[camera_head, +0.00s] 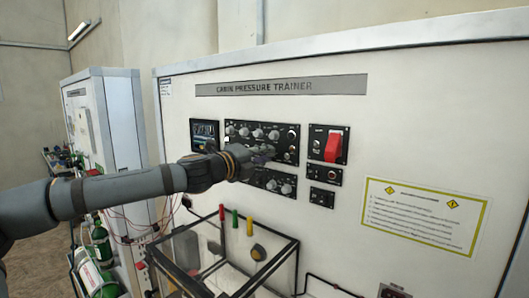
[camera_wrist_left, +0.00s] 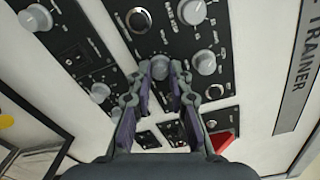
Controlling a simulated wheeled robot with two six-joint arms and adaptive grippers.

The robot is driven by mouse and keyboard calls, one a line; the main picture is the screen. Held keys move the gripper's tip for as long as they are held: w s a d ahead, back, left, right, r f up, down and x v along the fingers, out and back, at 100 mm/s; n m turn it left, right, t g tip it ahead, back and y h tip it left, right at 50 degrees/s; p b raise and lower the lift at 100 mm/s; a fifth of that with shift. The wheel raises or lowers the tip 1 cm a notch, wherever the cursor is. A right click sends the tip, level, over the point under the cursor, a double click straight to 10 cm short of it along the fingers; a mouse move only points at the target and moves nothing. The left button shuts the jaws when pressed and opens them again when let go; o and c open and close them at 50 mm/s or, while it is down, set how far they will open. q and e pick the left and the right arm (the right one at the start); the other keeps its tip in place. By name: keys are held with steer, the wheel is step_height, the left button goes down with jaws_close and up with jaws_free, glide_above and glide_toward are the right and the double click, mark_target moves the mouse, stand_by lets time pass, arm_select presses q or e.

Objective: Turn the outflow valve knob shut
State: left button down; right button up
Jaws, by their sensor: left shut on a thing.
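A black control panel (camera_head: 283,133) with several grey round knobs is on the upright white trainer board. My left gripper (camera_head: 264,156) reaches in from the left and is at the lower edge of this panel, covering part of it. In the left wrist view, the fingertips of my left gripper (camera_wrist_left: 164,78) are closed around a grey knob (camera_wrist_left: 159,64). Its label is too small to read, so I cannot confirm from lettering that it is the outflow valve knob. My right gripper is in neither view.
A red guarded switch (camera_head: 332,147) is right of the panel. A lower panel with knobs (camera_head: 286,189) sits just below my gripper. A framed clear box (camera_head: 283,258) juts out beneath. A yellow-bordered sign (camera_head: 422,214) is at right; green cylinders (camera_head: 103,244) stand at left.

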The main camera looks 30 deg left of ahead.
arm_select(q)
steer(key=n, duration=1.3)
steer(key=shift+f+h, duration=0.1)
steer(key=shift+h, duration=0.2)
steer(key=n, duration=0.5)
steer(key=shift+n, duration=0.4)
steer(key=n, duration=0.4)
steer(key=shift+f+n, duration=0.15)
steer(key=shift+n, duration=0.55)
steer(key=c, duration=1.3)
jaws_free()
steer(key=shift+s, duration=0.1)
steer(key=shift+o, duration=0.2)
steer(key=shift+a, duration=0.1)
